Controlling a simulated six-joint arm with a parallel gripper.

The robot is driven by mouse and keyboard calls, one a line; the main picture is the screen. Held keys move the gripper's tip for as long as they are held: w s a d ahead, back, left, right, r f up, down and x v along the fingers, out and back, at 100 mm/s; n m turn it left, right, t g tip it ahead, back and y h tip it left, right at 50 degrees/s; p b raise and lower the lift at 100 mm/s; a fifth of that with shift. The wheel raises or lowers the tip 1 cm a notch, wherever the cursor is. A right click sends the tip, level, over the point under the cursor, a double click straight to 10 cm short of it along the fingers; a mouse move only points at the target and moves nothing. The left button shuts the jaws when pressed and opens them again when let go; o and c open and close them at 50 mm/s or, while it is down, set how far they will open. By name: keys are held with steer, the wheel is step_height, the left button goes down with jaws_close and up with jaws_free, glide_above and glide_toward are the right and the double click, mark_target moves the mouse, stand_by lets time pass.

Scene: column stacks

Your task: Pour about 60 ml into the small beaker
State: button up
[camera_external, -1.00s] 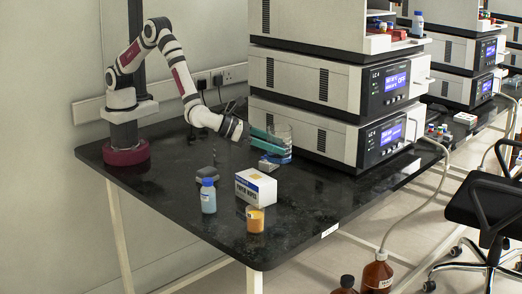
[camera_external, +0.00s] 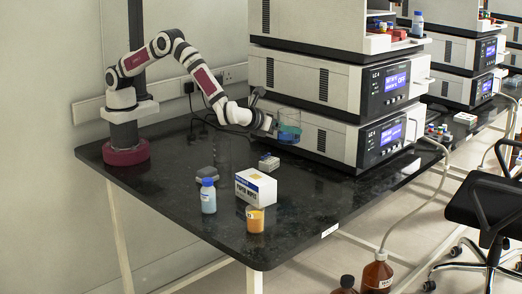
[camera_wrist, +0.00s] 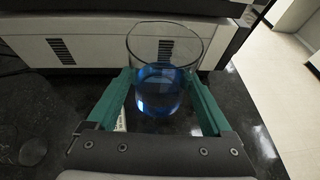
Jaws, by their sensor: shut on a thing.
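My gripper (camera_external: 272,127) is shut on a large clear beaker (camera_external: 290,118) with blue liquid in its lower part. The beaker is upright and held above the bench, in front of the lower instrument. In the wrist view the green fingers of my gripper (camera_wrist: 158,78) clasp the beaker (camera_wrist: 165,50) from both sides, and the liquid surface looks roughly level. A faint clear round vessel (camera_wrist: 33,152) stands on the bench at the lower left of the wrist view. It may be the small beaker; I cannot make it out clearly in the external view.
Stacked instruments (camera_external: 310,133) stand close behind the held beaker. A small grey-white item (camera_external: 269,162) lies below it. The bench's right front is clear.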

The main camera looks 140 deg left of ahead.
steer(key=s+a+f+n+g+h, duration=0.1)
steer(key=s+f+n+g+h, duration=0.3)
steer(key=s+n+g, duration=0.6)
steer(key=s+f+g, duration=0.1)
steer(key=s, duration=0.2)
steer(key=shift+a+f, duration=0.15)
steer(key=shift+f, duration=0.25)
steer(key=shift+n, duration=0.3)
steer(key=shift+s+d+f+n+t, duration=0.45)
steer(key=shift+s+f+n+t, duration=0.15)
steer(key=shift+f+n, duration=0.1)
steer(key=shift+s+d+f+n+t+y, duration=0.3)
steer(key=shift+s+f+n+t, duration=0.15)
steer(key=shift+f+n, duration=0.1)
steer(key=shift+s+d+f+n+t+y, duration=0.2)
steer(key=shift+s+f+n+t+y, duration=0.15)
steer(key=shift+f+n+t, duration=0.15)
steer(key=shift+s+d+r+n+t+y, duration=0.2)
steer(key=shift+r+n+t+y, duration=0.1)
steer(key=shift+r+n, duration=0.3)
steer(key=shift+s+d+r+n+t+y, duration=0.1)
steer(key=shift+s+r+n+t+y, duration=0.2)
steer(key=shift+r, duration=0.45)
steer(key=shift+s+d+r+n+t+y, duration=0.15)
steer(key=shift+r+n+t+y, duration=0.15)
steer(key=shift+r+n, duration=0.3)
